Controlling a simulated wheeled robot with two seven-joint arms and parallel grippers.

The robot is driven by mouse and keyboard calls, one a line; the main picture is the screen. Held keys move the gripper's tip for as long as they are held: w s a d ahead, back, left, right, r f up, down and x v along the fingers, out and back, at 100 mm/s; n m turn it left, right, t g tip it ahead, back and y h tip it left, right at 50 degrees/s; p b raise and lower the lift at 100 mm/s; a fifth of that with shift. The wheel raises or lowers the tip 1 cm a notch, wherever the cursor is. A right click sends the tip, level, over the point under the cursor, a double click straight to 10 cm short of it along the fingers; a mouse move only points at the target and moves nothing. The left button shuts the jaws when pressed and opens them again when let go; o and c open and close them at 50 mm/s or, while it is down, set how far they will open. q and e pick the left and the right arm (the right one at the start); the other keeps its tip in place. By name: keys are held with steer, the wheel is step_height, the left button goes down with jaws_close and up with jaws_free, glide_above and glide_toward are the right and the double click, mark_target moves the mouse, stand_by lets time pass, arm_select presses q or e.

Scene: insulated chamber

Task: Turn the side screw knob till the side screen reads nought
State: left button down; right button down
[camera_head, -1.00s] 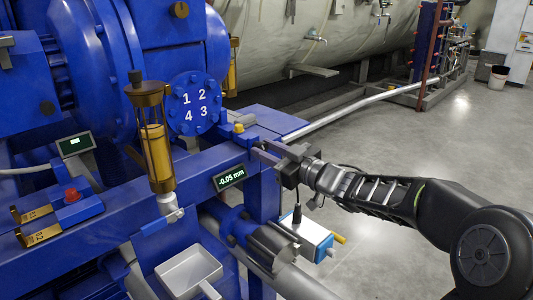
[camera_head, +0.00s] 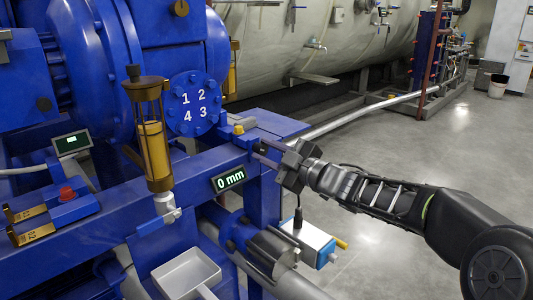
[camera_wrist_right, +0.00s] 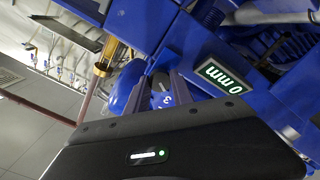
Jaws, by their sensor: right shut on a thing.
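The side screen (camera_head: 229,180) on the blue beam reads "0 mm" in green-white digits. It also shows, tilted, in the right wrist view (camera_wrist_right: 224,78) with the same reading. My right gripper (camera_head: 262,151) reaches in from the right to the end of the beam, just right of and above the screen. Its fingers are shut on the side screw knob, which they mostly hide. In the right wrist view the fingers (camera_wrist_right: 170,92) point at the blue frame, and the knob cannot be made out clearly. My left gripper is not in view.
A brass-framed sight glass (camera_head: 152,140) stands left of the screen. A numbered blue disc (camera_head: 194,104) is behind it. A white box with a blue end (camera_head: 312,241) is below my right gripper, and a white tray (camera_head: 186,273) is lower left. Open floor lies right.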

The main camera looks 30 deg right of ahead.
steer(key=c, duration=1.1)
jaws_free()
steer(key=p+v, duration=0.1)
steer(key=v, duration=0.6)
steer(key=shift+s+d, duration=0.15)
steer(key=shift+s, duration=0.25)
